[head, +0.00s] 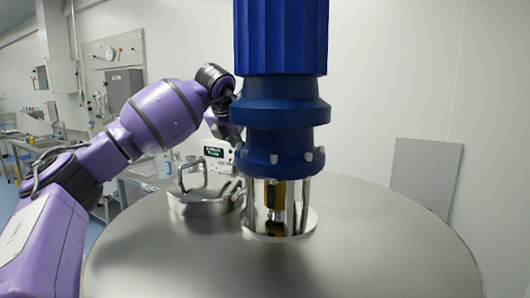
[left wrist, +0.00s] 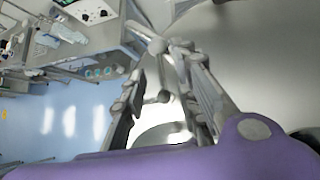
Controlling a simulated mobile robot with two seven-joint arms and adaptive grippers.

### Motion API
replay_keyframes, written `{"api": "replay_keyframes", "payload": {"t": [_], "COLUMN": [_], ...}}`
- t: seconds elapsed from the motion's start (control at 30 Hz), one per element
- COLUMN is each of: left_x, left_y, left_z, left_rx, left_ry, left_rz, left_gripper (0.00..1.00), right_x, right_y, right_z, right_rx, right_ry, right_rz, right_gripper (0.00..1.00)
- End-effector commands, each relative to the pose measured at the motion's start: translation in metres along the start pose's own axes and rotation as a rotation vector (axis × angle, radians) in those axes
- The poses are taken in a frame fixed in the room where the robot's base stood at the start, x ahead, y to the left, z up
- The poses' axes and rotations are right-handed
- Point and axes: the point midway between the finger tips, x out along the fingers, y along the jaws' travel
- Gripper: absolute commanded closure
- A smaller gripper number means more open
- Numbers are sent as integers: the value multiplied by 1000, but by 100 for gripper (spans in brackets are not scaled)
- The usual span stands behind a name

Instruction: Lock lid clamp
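A round steel hatch lid (head: 205,195) with a raised looped handle or clamp sits on the large steel vessel top (head: 360,250), left of the blue motor. Part of a round pale rim (left wrist: 160,135) shows below my fingers in the left wrist view. My left arm reaches in from the left and bends down behind the blue motor, which hides the gripper in the head view. In the left wrist view my left gripper (left wrist: 163,68) has its fingers apart. A grey rod with rounded knobs (left wrist: 158,46) shows between and beyond the fingertips; I cannot tell whether they touch it.
The blue motor (head: 280,110) stands on steel posts in the middle of the vessel top, close beside my left wrist. A bench (head: 130,180) with equipment stands behind at left. A grey panel (head: 425,175) leans at the right wall. The right side of the vessel top is clear.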

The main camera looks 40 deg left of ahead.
Motion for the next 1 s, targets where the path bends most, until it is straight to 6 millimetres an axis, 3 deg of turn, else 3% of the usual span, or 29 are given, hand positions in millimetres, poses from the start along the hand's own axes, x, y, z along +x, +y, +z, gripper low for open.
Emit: {"api": "replay_keyframes", "payload": {"t": [0.17, 0.53, 0.93, 1.0], "left_x": [12, 67, 77, 77], "left_y": [2, 1, 1, 1], "left_z": [0, 0, 0, 0], "left_rx": [-4, -3, -1, -1], "left_ry": [1, 0, -1, -1], "left_rz": [1, 2, 2, 2], "left_gripper": [72, 72, 72, 81], "right_x": [-2, -2, -2, -2], "right_y": [2, 3, 0, 0], "right_z": [4, -4, -9, -9], "right_rx": [-8, -12, -9, -8], "right_ry": [-8, 7, 15, 15], "right_rz": [0, -1, -4, -4], "right_gripper": [100, 100, 100, 100]}}
